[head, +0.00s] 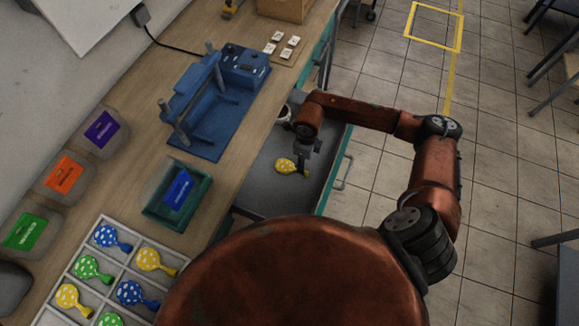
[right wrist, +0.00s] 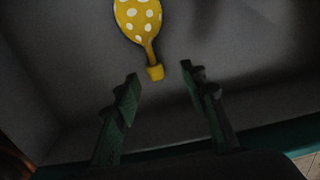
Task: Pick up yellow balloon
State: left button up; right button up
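A yellow balloon with white dots (head: 284,165) lies flat in an open grey drawer below the worktop. My right gripper (head: 304,168) reaches down into the drawer at the balloon's neck end. In the right wrist view the balloon (right wrist: 138,18) has its round body at the top and its neck pointing toward my right gripper (right wrist: 160,75). The two fingers are open and apart, with the neck end close to the gap between their tips. I see no finger touching it. My left gripper is not in view.
A white divided tray (head: 122,284) on the worktop holds several dotted balloons, including yellow ones. A green bin (head: 150,215), a blue machine (head: 205,105) and labelled bins stand along the worktop. The drawer's walls surround my right gripper; the tiled floor (head: 510,180) is open at right.

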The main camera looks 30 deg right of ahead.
aim_at(291, 168)
jog(key=f, duration=0.3)
jog(key=s+f, duration=0.1)
jog(key=f, duration=0.1)
jog(key=shift+a, duration=0.35)
jog(key=shift+w+f, duration=0.1)
jog(key=shift+f, duration=0.3)
jog(key=shift+c, duration=0.4)
jog(key=c, duration=0.8)
